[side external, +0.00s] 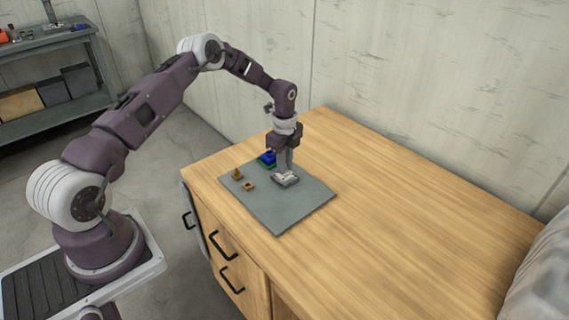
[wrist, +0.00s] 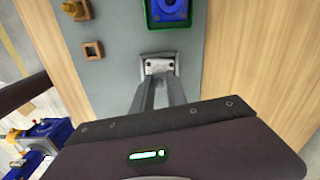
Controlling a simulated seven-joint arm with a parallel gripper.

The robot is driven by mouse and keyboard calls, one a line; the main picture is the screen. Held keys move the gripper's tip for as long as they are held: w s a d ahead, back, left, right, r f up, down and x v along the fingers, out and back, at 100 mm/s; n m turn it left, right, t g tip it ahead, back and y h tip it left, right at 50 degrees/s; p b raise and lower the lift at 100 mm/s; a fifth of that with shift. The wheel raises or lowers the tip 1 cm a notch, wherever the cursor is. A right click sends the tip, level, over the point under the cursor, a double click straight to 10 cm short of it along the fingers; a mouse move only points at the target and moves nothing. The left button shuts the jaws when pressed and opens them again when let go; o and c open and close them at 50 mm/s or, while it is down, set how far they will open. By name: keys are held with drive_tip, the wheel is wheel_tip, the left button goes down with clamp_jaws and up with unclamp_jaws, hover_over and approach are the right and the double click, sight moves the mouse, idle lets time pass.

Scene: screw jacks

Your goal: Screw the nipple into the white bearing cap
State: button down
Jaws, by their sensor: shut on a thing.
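The white bearing cap (side external: 285,179) lies on the grey mat, near its far right side. It also shows in the wrist view (wrist: 158,59), at the tips of my fingers, which hide part of it. My gripper (side external: 289,168) points straight down over the cap, with its fingertips at or just above its top. In the wrist view my gripper (wrist: 160,77) has its fingers close together. The nipple between them is too small and too covered to make out, and I cannot tell how deep it sits in the cap.
A blue part (side external: 267,158) sits in a green holder (wrist: 149,22) behind the cap. An upright brass part (side external: 237,174) and a square brass piece with a hole (side external: 248,186) stand to the left on the grey mat (side external: 280,216). The wooden top (side external: 410,210) is clear to the right.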

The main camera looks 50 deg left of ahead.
drive_tip(key=shift+s+d+f+m, duration=0.1)
drive_tip(key=shift+m, duration=0.8)
drive_tip(key=c, duration=1.3)
unclamp_jaws()
